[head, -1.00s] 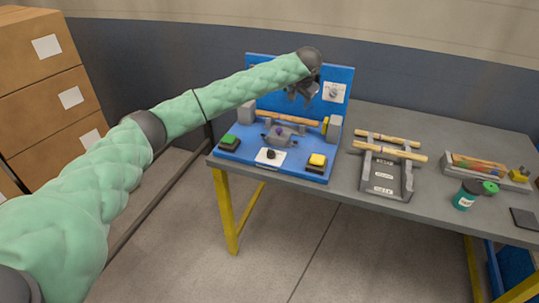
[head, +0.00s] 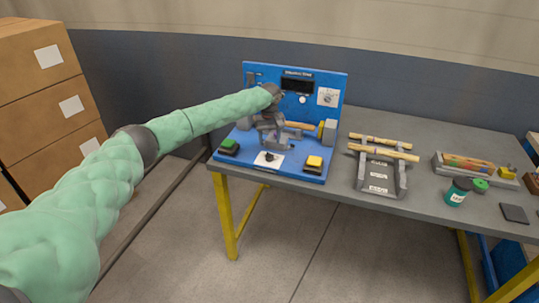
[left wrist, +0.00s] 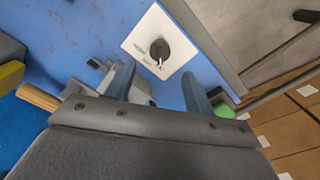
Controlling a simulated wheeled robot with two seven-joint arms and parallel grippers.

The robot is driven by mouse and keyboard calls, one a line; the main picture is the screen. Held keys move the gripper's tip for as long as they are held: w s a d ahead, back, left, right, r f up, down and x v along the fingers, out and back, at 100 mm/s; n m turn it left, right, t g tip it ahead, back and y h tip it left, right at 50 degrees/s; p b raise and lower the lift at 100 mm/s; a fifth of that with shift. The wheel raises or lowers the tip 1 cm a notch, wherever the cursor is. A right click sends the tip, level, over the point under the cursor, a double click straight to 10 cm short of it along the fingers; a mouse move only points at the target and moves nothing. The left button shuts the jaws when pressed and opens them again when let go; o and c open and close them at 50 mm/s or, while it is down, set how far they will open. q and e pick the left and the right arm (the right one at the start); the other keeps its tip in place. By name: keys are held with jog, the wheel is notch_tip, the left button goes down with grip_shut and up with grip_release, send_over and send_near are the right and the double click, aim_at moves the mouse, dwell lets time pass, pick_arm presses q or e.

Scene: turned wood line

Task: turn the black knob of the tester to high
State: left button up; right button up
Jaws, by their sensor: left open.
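The tester (head: 238,140) is a blue bench unit with an upright back panel. Its black knob (head: 268,157) sits on a white plate at the front of the base, between a green button and a yellow button. In the left wrist view the black knob (left wrist: 159,49) shows a pale pointer mark; the labels beside it are too small to read. My left gripper (head: 268,134) is above the base, just behind the knob in the picture. In the left wrist view its two fingers (left wrist: 158,82) are apart and empty, with the knob beyond them, untouched. My right gripper is out of view.
The green button (head: 229,145) and yellow button (head: 315,162) flank the knob. A turned wooden piece (head: 302,126) lies across the tester, partly hidden by my gripper. A grey rack (head: 380,177) with wooden pieces and a teal jar (head: 459,190) stand to the right.

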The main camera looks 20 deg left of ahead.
aim_at(269, 154)
pick_arm(q)
jog(key=shift+s+f, duration=0.1)
jog(key=shift+s, duration=0.05)
jog(key=shift+f+p, duration=1.45)
jog(key=shift+f, duration=2.3)
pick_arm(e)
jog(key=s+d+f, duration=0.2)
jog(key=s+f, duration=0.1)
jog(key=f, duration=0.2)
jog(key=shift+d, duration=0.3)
pick_arm(q)
jog(key=shift+c, duration=0.2)
jog(key=c, duration=0.9)
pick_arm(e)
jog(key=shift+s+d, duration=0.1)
